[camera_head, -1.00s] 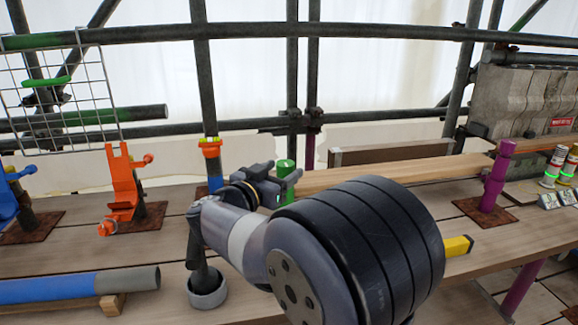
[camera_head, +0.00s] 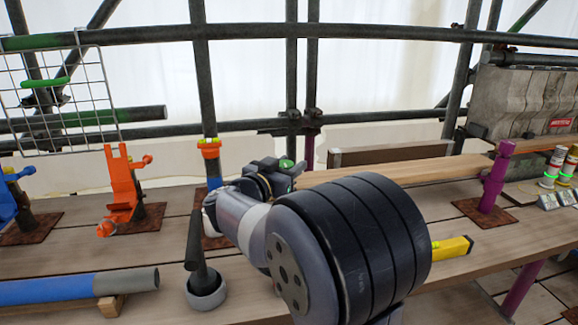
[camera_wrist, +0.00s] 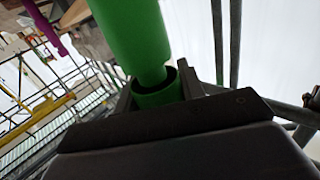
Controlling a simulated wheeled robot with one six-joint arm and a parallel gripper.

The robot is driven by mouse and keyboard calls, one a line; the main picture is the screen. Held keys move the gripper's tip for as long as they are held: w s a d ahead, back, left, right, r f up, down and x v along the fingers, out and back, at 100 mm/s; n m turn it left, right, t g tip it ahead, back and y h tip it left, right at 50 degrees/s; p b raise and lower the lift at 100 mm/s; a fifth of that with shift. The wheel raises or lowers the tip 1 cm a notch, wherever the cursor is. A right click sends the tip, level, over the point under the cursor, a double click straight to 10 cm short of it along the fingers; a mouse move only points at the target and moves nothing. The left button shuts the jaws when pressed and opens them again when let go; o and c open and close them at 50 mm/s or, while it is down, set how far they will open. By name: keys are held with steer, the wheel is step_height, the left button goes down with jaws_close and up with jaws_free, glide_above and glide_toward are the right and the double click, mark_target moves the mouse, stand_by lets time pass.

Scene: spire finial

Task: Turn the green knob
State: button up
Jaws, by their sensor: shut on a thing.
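The green knob (camera_head: 287,164) shows only its top in the head view, with my gripper (camera_head: 280,172) around it and hiding the rest. In the wrist view the knob (camera_wrist: 156,94) is a short green piece between the two dark jaws of my gripper (camera_wrist: 160,92). A thicker green cylinder (camera_wrist: 132,35) runs from it toward the top of that view. My gripper is shut on the green knob. How far the knob is turned cannot be told.
An orange clamp (camera_head: 122,190) and an orange-collared post (camera_head: 209,150) stand to the left. A purple post (camera_head: 492,180) and a yellow level (camera_head: 452,246) are right. A black-handled tool (camera_head: 205,280) with a grey round base stands nearer. A blue-grey pipe (camera_head: 80,288) lies front left.

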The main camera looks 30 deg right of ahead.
steer(key=c, duration=0.3)
steer(key=shift+c, duration=0.2)
steer(key=shift+r, duration=0.1)
steer(key=shift+n+t+y+p, duration=0.4)
steer(key=shift+n+t+y, duration=0.25)
steer(key=shift+t, duration=0.25)
steer(key=shift+w+n+t+y, duration=0.15)
steer(key=shift+n+t+y, duration=0.65)
steer(key=shift+t, duration=0.2)
steer(key=shift+w+a+n+t+y+b, duration=0.15)
steer(key=shift+a+n+t+y+b, duration=0.05)
steer(key=shift+n+t+y+b, duration=0.75)
steer(key=shift+a+n+t+y+b, duration=0.1)
steer(key=shift+n+t+y+b, duration=0.45)
steer(key=shift+y+b, duration=0.2)
steer(key=shift+w+n+y+b, duration=0.1)
steer(key=shift+n+y+b, duration=0.15)
steer(key=shift+y+b, duration=0.3)
steer(key=t+y+b, duration=0.1)
steer(key=b, duration=0.2)
steer(key=shift+w+a+n, duration=0.1)
steer(key=shift+n, duration=0.3)
